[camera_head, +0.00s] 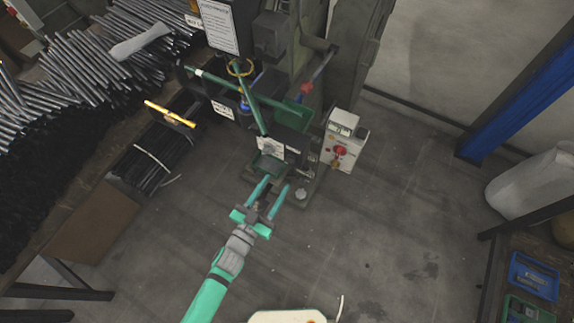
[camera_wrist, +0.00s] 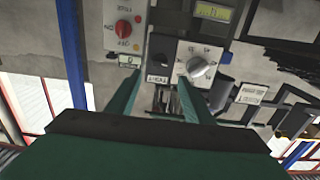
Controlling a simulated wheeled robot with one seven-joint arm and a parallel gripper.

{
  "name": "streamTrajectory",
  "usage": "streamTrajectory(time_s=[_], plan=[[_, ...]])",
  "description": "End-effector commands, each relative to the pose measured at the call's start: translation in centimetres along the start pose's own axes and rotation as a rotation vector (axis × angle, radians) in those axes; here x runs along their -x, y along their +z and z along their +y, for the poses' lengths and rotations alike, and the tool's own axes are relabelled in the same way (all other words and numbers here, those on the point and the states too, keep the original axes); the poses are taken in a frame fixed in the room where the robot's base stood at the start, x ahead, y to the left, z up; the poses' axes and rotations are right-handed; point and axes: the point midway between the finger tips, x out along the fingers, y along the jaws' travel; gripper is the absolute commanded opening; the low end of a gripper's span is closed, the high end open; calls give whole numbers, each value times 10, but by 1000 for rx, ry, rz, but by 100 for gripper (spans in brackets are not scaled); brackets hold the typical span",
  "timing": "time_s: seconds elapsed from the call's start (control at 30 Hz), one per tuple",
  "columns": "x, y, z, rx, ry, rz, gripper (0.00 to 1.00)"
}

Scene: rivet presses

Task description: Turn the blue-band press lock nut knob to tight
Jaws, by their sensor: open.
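My gripper (camera_head: 276,183) is open and empty, its two green fingers pointing at the front of a press. In the wrist view my gripper (camera_wrist: 158,80) shows both fingers apart with nothing between them. A silver round knob (camera_wrist: 200,69) sits on a white marked plate (camera_wrist: 186,55), just right of the right fingertip and apart from it. The markings are too small to read. In the head view a white plate (camera_head: 270,148) shows on the press front, beyond my fingertips. I cannot make out a blue band near the knob.
A control box (camera_head: 343,142) with a red button stands right of the press. A red knob (camera_wrist: 124,28) shows at upper left in the wrist view. Green lever bars (camera_head: 255,92) stick out above. Metal rods (camera_head: 90,62) fill the left bench. The floor (camera_head: 370,240) at right is clear.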

Motion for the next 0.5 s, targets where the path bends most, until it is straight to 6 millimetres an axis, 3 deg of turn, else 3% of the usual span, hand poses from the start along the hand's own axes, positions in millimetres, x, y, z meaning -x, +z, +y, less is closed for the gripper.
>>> streamTrajectory(time_s=[0.3, 0.5], plan=[[-57, -1, 3, 1, 4, 3, 47], [-82, 0, 3, 0, 6, 1, 47]])
